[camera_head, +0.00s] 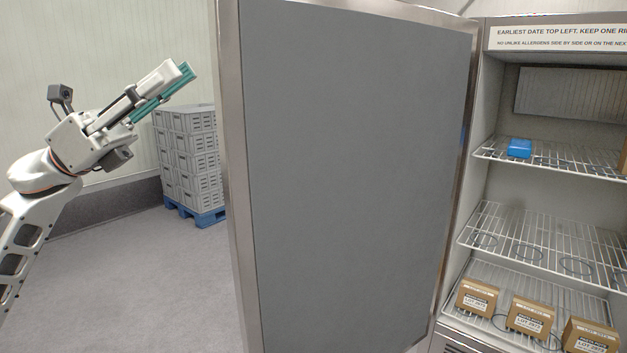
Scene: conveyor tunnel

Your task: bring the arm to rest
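My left arm comes in from the left edge and is raised in front of the pale wall. Its gripper (181,76) points up and to the right, with teal finger pads. Nothing shows held in it. The fingers overlap from this angle, so I cannot tell whether they are open or shut. The gripper appears left of the large grey door panel (360,170), with a gap between them in the picture. My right arm and gripper are not in view.
The panel has a metal frame. Right of it, a lit cabinet has wire shelves (545,236), a blue box (520,149) on the upper shelf and brown cartons (531,317) low down. Grey crates (190,160) stand on a blue pallet (196,214). The floor at left is clear.

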